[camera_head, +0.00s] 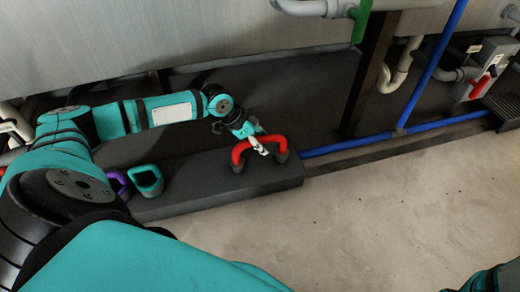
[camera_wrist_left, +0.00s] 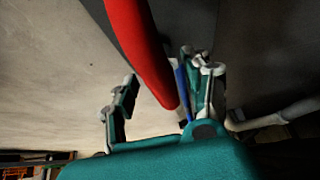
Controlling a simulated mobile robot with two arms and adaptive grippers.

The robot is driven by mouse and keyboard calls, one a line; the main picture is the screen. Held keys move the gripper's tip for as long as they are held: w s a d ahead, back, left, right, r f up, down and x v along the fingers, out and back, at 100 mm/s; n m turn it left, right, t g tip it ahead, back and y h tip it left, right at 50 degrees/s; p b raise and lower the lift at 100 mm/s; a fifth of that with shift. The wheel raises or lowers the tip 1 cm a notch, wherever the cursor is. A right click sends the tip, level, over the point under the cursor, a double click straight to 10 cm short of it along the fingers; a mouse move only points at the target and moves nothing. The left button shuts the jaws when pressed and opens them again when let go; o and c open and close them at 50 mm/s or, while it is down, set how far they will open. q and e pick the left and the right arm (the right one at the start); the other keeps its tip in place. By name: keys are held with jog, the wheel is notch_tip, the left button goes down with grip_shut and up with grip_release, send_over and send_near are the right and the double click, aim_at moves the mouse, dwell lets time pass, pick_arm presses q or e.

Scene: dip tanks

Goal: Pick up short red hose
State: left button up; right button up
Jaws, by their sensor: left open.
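The short red hose (camera_head: 240,149) is a bent arch with dark ends, standing on the dark ledge. My left gripper (camera_head: 261,146) reaches down over the middle of the arch and hides part of it. In the left wrist view the hose (camera_wrist_left: 140,45) comes in from the top and runs down between the two fingers of the gripper (camera_wrist_left: 163,78). The fingers are apart, with a visible gap between the hose and the left finger. Whether the right finger touches the hose is unclear.
The dark ledge (camera_head: 215,190) also bears a teal loop (camera_head: 148,181) and a purple loop (camera_head: 119,183) to the left. A blue pipe (camera_head: 350,146) runs right from behind the hose. Bare concrete floor (camera_head: 370,220) lies in front.

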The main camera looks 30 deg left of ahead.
pick_arm(q)
jog(key=shift+w, duration=0.1)
jog(key=shift+c, duration=0.2)
jog(key=shift+f, duration=0.1)
grip_shut()
